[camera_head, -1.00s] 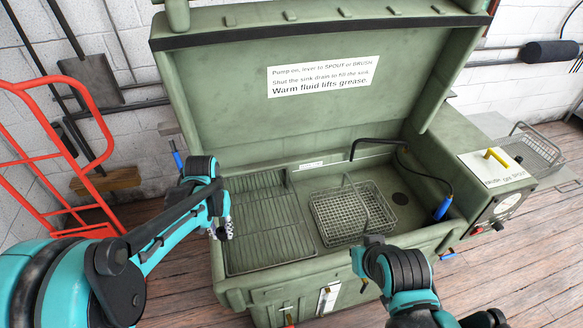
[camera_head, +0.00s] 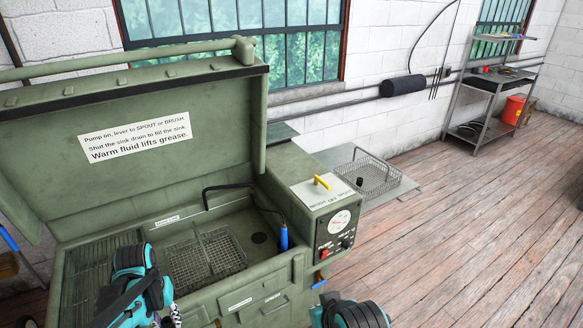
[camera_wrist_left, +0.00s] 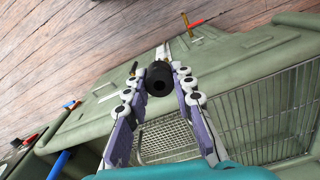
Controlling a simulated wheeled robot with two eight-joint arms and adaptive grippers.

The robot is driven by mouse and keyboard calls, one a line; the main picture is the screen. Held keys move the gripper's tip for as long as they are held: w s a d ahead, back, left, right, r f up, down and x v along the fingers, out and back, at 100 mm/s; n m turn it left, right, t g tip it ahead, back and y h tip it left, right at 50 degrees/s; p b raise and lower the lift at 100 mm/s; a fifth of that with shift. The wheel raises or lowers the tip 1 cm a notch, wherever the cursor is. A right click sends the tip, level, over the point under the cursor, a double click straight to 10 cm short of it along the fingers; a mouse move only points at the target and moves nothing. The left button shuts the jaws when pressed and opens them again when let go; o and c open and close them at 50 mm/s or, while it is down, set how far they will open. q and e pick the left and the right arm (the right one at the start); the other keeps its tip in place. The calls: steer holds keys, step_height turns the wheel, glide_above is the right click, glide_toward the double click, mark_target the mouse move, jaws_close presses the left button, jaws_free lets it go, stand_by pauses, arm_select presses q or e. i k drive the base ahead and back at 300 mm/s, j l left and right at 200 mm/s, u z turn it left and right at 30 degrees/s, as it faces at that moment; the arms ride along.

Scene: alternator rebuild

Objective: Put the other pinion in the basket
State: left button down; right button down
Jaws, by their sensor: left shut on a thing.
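In the left wrist view, my left gripper (camera_wrist_left: 161,68) is shut on a dark round part with a hole in its end, taken to be the pinion (camera_wrist_left: 159,84). In the head view my left gripper (camera_head: 174,316) is at the lower edge, in front of the washer, and the pinion cannot be made out there. A wire basket (camera_head: 222,252) sits in the washer's sink. A second wire basket (camera_head: 385,180) stands on the side shelf, with a small dark piece (camera_head: 360,181) at its near left; I cannot tell if it is inside. My right gripper is out of view.
The green parts washer (camera_head: 240,285) has its lid (camera_head: 60,150) raised. A control box (camera_head: 325,205) with a yellow lever stands between the sink and the side shelf (camera_head: 400,197). A blue-handled brush (camera_head: 284,237) is at the sink's right. Open wooden floor lies to the right.

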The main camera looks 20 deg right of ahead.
mark_target(380, 177)
steer(key=i+l, duration=0.1)
steer(key=l, duration=0.4)
steer(key=i+l, duration=0.1)
steer(key=l, duration=0.4)
steer(key=i+l, duration=0.1)
steer(key=l, duration=0.4)
steer(key=i+l+z, duration=0.1)
steer(key=l, duration=0.4)
steer(key=i+l, duration=0.1)
steer(key=l, duration=0.4)
steer(key=i+l, duration=0.1)
steer(key=l, duration=0.35)
